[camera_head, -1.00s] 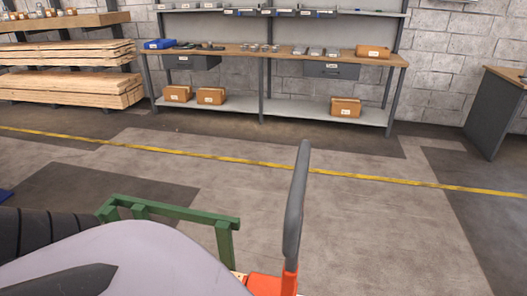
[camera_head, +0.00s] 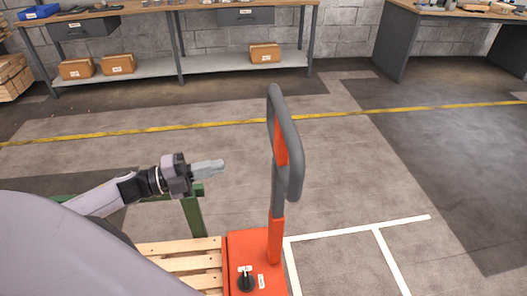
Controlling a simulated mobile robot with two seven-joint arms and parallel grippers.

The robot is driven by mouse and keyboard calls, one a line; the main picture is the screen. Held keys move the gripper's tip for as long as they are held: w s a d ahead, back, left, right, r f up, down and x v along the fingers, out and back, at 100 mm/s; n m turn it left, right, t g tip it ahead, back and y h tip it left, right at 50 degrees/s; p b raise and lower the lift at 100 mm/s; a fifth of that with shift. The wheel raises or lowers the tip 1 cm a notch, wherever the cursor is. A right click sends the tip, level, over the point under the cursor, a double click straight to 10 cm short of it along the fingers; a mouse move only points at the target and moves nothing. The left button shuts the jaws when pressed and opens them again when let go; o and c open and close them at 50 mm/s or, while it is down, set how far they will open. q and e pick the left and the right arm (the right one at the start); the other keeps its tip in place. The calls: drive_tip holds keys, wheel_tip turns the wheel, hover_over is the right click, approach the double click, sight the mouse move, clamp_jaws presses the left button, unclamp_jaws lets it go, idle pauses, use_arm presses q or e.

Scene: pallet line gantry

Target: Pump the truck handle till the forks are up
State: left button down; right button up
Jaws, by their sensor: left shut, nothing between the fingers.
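The truck handle (camera_head: 290,176) is a grey loop on an orange stem, standing close to upright in the middle of the head view. Its stem rises from the orange truck body (camera_head: 256,252), which has a black knob on top. My left gripper (camera_head: 218,167) is shut and empty, to the left of the handle and apart from it, pointing right. The forks are hidden; a wooden pallet (camera_head: 190,254) lies left of the truck body. My right gripper is not in view.
A green frame (camera_head: 194,217) stands just below my left gripper. White lines (camera_head: 350,232) mark the floor right of the truck. A workbench (camera_head: 180,15) with cardboard boxes stands at the back, and a grey desk (camera_head: 405,45) at the back right. The floor right of the handle is clear.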

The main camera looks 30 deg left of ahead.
sight(275, 149)
use_arm(q)
drive_tip(key=w+d+r+m, duration=0.1)
drive_tip(key=w+d, duration=0.1)
drive_tip(key=w+d+r+m+g+h+p, duration=0.1)
drive_tip(key=w+d, duration=0.2)
drive_tip(key=w+d+r+m+g+p, duration=0.1)
drive_tip(key=w+d+m, duration=0.1)
drive_tip(key=d, duration=0.1)
drive_tip(key=shift+w+d+h, duration=0.25)
drive_tip(key=shift+w+h, duration=0.05)
drive_tip(key=shift+w, duration=0.1)
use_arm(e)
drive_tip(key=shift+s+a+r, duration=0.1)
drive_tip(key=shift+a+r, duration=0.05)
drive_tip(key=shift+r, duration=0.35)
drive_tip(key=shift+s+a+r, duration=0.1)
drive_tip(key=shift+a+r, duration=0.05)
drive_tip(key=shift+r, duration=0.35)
use_arm(q)
drive_tip(key=shift+w+d, duration=0.15)
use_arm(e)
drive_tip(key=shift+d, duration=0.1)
